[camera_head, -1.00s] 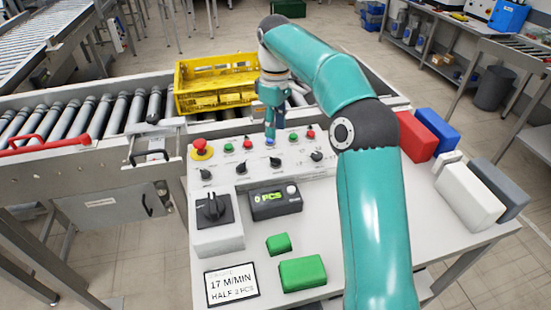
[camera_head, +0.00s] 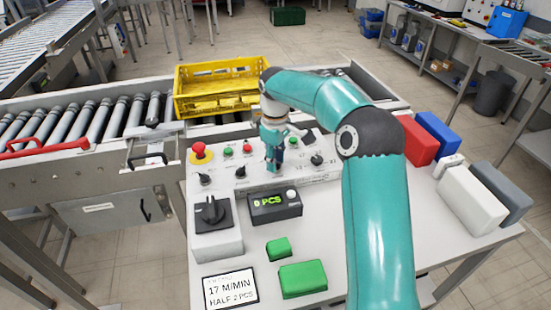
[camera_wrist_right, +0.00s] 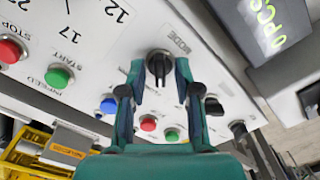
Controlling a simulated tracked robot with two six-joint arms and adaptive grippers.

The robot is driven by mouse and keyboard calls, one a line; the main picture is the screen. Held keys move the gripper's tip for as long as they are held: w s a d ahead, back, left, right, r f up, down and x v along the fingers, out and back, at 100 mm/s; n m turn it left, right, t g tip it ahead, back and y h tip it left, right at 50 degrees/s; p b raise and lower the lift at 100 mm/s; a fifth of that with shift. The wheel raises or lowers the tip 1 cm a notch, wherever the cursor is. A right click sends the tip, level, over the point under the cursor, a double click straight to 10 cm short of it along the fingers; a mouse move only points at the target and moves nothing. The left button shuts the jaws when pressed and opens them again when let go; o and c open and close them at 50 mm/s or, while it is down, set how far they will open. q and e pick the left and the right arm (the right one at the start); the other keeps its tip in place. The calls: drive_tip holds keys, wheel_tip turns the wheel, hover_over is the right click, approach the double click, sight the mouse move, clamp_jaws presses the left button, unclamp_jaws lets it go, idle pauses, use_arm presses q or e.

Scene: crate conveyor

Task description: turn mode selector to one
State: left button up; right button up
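The mode selector (camera_wrist_right: 158,68) is a black rotary knob on the white control panel (camera_wrist_right: 105,42), with the label MODE beside it in the right wrist view. Its pointer ridge lies roughly along the direction of my fingers. My right gripper (camera_wrist_right: 160,70) is open, with one fingertip on each side of the knob. Small gaps seem to remain, and I cannot tell whether either finger touches it. In the head view my right gripper (camera_head: 274,166) points down at the knob row and hides the selector. My left gripper is not in view.
Other black knobs (camera_head: 240,171) (camera_head: 316,160), push buttons and a red emergency stop (camera_head: 199,150) are close by. A PCS display (camera_head: 275,206) and a larger black rotary switch (camera_head: 210,212) stand nearer. A yellow crate (camera_head: 222,106) sits on the conveyor behind.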

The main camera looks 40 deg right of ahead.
clamp_jaws()
drive_tip(key=shift+d, duration=0.1)
drive_tip(key=shift+m, duration=0.3)
drive_tip(key=m+p, duration=0.1)
drive_tip(key=m, duration=0.1)
drive_tip(key=shift+m, duration=0.3)
drive_tip(key=m, duration=0.4)
drive_tip(key=shift+p, duration=0.4)
drive_tip(key=m, duration=0.5)
drive_tip(key=shift+m, duration=0.4)
drive_tip(key=m, duration=0.4)
drive_tip(key=shift+m, duration=0.4)
drive_tip(key=shift+s+f, duration=0.1)
